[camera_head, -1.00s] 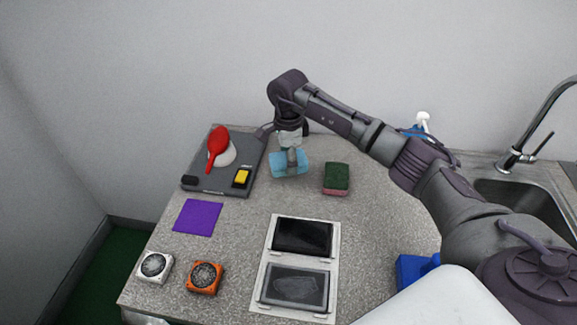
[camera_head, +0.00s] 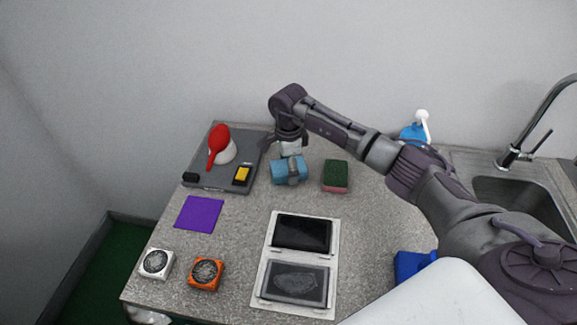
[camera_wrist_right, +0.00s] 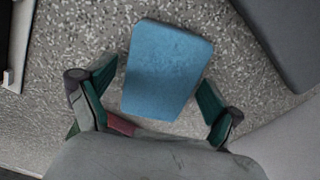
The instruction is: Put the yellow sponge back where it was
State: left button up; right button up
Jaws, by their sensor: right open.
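No plainly yellow sponge shows; the only yellow thing is a small yellow block or panel (camera_head: 242,174) on the grey scale-like device (camera_head: 207,187). A blue sponge-like block (camera_head: 279,172) lies at the back middle of the counter; it also shows in the right wrist view (camera_wrist_right: 165,65). My right gripper (camera_head: 292,171) is at the blue block, partly covering it. In the right wrist view its open fingers (camera_wrist_right: 157,90) stand either side of the block's near part, with gaps showing. A green and red sponge (camera_head: 336,174) lies just right of it. My left gripper is out of view.
A red-handled item (camera_head: 217,145) and a white round piece sit on the grey device. A purple square (camera_head: 198,214), two fan-like boxes (camera_head: 205,273) and a white tray (camera_head: 263,270) with dark panels lie nearer. A sink (camera_head: 515,200) is at the right.

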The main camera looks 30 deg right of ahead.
jog(key=shift+r, duration=0.25)
jog(key=shift+w+r, duration=0.1)
jog(key=shift+r, duration=0.25)
notch_tip(320, 180, up, 11)
jog(key=b, duration=0.2)
jog(key=shift+b, duration=0.4)
